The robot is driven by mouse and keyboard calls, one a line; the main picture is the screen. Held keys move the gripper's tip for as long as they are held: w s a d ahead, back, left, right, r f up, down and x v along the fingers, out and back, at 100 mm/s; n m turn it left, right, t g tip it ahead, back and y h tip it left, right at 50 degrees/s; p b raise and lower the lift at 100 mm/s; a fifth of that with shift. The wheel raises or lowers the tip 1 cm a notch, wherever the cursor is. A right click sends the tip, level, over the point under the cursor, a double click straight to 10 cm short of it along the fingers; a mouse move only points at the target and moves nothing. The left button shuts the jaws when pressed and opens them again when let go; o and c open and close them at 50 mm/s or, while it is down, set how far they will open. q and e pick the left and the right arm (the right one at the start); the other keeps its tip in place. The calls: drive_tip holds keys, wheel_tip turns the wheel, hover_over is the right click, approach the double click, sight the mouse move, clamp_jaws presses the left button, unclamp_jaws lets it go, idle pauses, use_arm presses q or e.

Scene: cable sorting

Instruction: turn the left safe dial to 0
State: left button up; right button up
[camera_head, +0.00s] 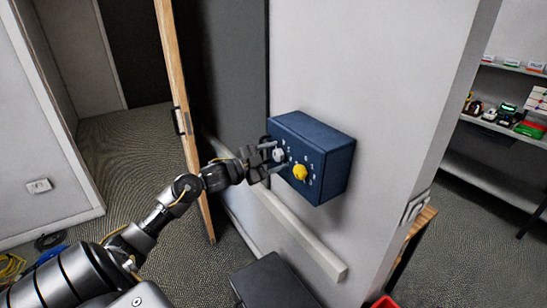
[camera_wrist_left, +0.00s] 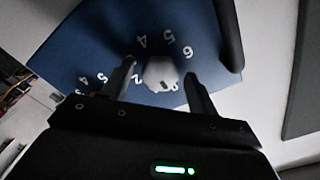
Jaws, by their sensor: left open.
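The blue safe box (camera_head: 327,146) is fixed to the white wall. Its face carries two dials with white numbers around them. The left dial (camera_head: 278,155) is pale grey, and it also shows in the left wrist view (camera_wrist_left: 161,72). The right dial (camera_head: 300,172) is yellow. My left gripper (camera_head: 269,160) is at the left dial and open. In the left wrist view its fingers (camera_wrist_left: 160,82) stand one on each side of the pale dial, with small gaps visible. The digits 4, 5 and 6 show beyond the dial; others are partly hidden. My right gripper is not in view.
A wooden door (camera_head: 178,95) stands open left of the safe. A pale rail (camera_head: 300,238) runs along the wall below it. A shelf (camera_head: 497,118) with several small items is at the right. Coiled cables (camera_head: 45,245) lie on the floor at lower left.

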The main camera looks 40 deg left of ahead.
use_arm(q)
drive_tip(key=shift+s+a+f, duration=0.1)
drive_tip(key=shift+s+f, duration=0.05)
drive_tip(key=shift+s, duration=0.2)
drive_tip(key=b+v, duration=0.4)
drive_tip(key=v, duration=0.6)
drive_tip(key=shift+a, duration=0.1)
